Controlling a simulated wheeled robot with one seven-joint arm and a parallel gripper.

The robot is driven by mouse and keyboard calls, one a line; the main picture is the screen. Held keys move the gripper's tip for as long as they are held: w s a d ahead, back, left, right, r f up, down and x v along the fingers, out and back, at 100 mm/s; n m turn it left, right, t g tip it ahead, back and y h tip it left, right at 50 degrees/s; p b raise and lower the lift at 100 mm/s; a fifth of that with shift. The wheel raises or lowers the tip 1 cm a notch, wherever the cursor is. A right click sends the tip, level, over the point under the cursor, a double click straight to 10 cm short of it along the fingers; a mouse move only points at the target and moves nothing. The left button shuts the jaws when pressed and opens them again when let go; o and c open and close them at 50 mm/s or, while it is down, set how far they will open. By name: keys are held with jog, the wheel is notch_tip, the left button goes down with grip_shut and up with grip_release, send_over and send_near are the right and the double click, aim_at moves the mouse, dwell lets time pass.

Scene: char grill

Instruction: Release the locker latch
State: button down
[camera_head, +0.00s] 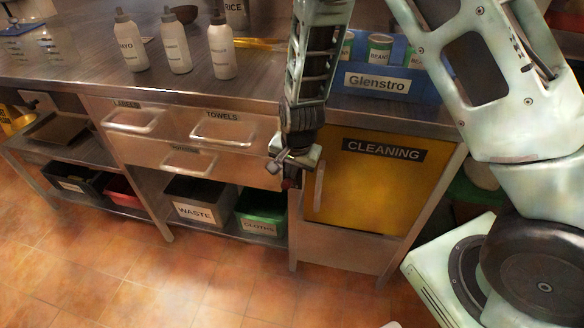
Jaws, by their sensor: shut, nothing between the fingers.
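The locker (380,195) is a yellow door labelled "CLEANING" under the right part of the steel counter. A light vertical handle (319,186) is on its left edge. The door looks closed. A separate latch piece cannot be made out; my gripper and wrist cover the area by the door's upper left corner. My gripper (290,181) points down just left of the handle, in front of the cabinet edge. It is shut and empty. Whether it touches anything cannot be told.
Drawers labelled "TOWELS" (222,127) and others are left of the locker. Below are a waste bin (196,212) and a green bin (262,222). Bottles (221,50) and a blue crate (385,108) stand on the counter. The tiled floor (170,285) in front is clear.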

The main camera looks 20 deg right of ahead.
aim_at(289, 183)
jog(key=shift+s+a+f+t+h, duration=0.45)
jog(key=shift+s+t+h, duration=0.1)
jog(key=shift+t, duration=0.15)
jog(key=shift+s+a+f+t+h, duration=0.3)
jog(key=shift+s+f+t+h, duration=0.2)
jog(key=shift+t, duration=0.2)
notch_tip(289, 183, down, 7)
jog(key=s+a+n+t+h+b, duration=0.1)
jog(key=t+h+b, duration=0.4)
jog(key=t+b, duration=0.2)
jog(key=shift+s+a+f+t, duration=0.15)
jog(key=shift+s+t, duration=0.25)
jog(key=shift+t, duration=0.1)
jog(key=shift+f+b, duration=0.25)
jog(key=shift+b, duration=0.1)
